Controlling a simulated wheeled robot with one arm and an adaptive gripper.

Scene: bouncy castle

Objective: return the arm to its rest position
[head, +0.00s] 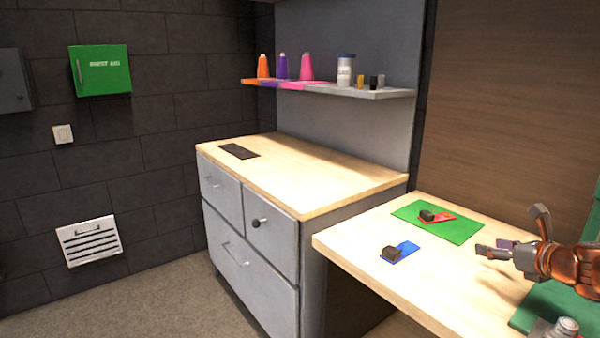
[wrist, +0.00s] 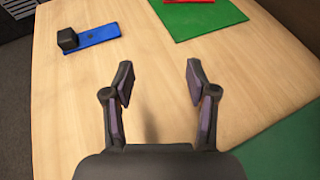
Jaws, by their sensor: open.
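My gripper (head: 510,232) is at the right of the head view, at the end of my copper-coloured arm, over the lower wooden table (head: 350,244). In the wrist view my gripper (wrist: 158,85) has its two dark fingers apart with bare tabletop between them. It holds nothing. A blue plate (head: 407,252) with a dark block (head: 391,254) on its end lies on the table, left of the gripper. A red plate (head: 441,217) with another dark block (head: 427,216) lies on a green mat (head: 465,226) behind it.
A grey drawer cabinet (head: 252,235) with a wooden top stands left of the table. A wall shelf (head: 330,90) above it holds coloured cones and small containers. A second green sheet (wrist: 285,140) lies at the table's right. Grey floor (head: 150,300) is clear at the left.

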